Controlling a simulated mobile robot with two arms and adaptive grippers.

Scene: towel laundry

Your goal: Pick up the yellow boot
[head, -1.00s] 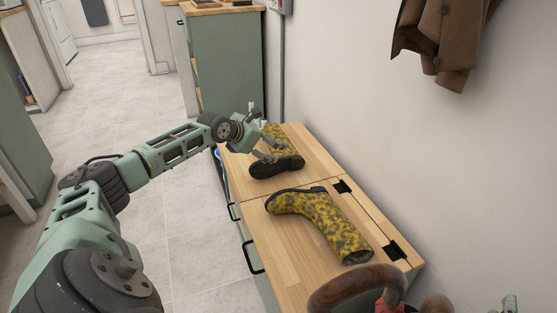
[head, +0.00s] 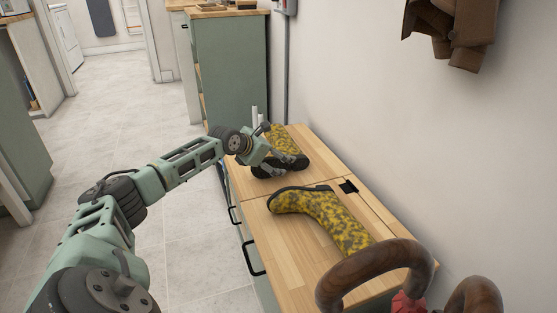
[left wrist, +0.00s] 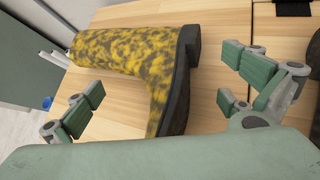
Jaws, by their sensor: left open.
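Two yellow boots with dark mottling and black soles lie on their sides on a wooden bench top (head: 285,262). The far boot (head: 285,138) is at the back of the bench and the near boot (head: 340,222) is in front of it. My left gripper (head: 274,163) is open at the far boot and partly hides its foot. In the left wrist view, the far boot (left wrist: 125,50) lies between the spread fingers of the left gripper (left wrist: 160,95), with gaps on both sides. The wrist housing hides the boot's lower end. My right gripper is not in view.
Brown curved handles (head: 372,265) with a red part stand at the bench's near right end. A wall runs along the bench's right side, with a brown coat (head: 450,30) hanging above. A green cabinet (head: 232,75) stands behind. The tiled floor to the left is clear.

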